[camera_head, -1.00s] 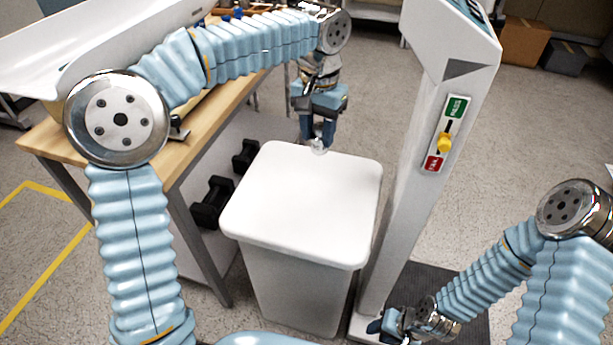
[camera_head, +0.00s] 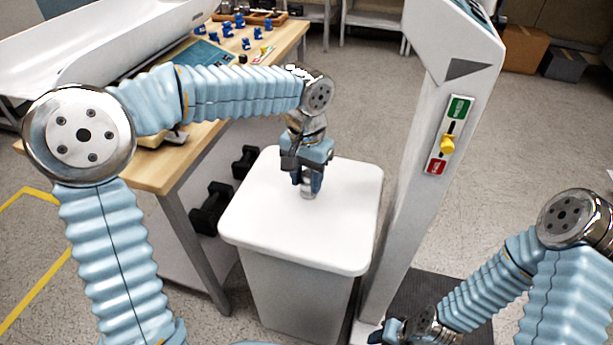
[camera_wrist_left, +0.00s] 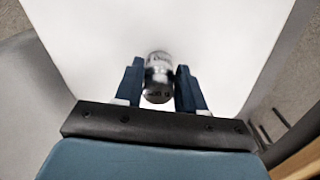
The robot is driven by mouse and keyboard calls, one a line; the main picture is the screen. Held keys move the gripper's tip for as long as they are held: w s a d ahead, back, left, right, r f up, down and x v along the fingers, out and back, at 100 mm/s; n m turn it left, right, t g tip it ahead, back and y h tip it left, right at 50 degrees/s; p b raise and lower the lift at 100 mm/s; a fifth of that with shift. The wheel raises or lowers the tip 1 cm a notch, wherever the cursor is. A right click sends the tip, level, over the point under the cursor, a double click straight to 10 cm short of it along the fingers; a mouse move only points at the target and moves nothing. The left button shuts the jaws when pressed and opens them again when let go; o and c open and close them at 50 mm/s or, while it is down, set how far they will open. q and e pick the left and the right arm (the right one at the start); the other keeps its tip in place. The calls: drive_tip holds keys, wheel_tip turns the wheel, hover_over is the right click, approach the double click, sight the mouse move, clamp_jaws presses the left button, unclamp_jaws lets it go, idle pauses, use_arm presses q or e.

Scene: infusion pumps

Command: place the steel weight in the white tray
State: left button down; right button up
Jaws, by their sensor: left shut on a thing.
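The steel weight (camera_wrist_left: 158,76) is a small shiny cylinder with dark lettering, between the two blue fingers of my left gripper (camera_wrist_left: 159,90) in the left wrist view. In the head view my left gripper (camera_head: 307,188) points down and is shut on the weight, over the middle of a white flat top. I cannot tell whether the weight touches that top. A large white curved tray (camera_head: 110,42) is at the upper left, above the wooden bench. My right gripper (camera_head: 393,332) is low at the bottom; its fingers are too unclear to read.
The white flat top (camera_head: 270,225) belongs to a pedestal beside a grey-white column (camera_head: 420,170) with a yellow slider. The wooden bench (camera_head: 190,150) holds several blue parts (camera_head: 243,30). Dark dumbbells (camera_head: 211,208) are under the bench.

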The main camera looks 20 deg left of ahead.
use_arm(q)
drive_tip(key=c, duration=0.7)
unclamp_jaws()
drive_tip(key=shift+o, duration=0.2)
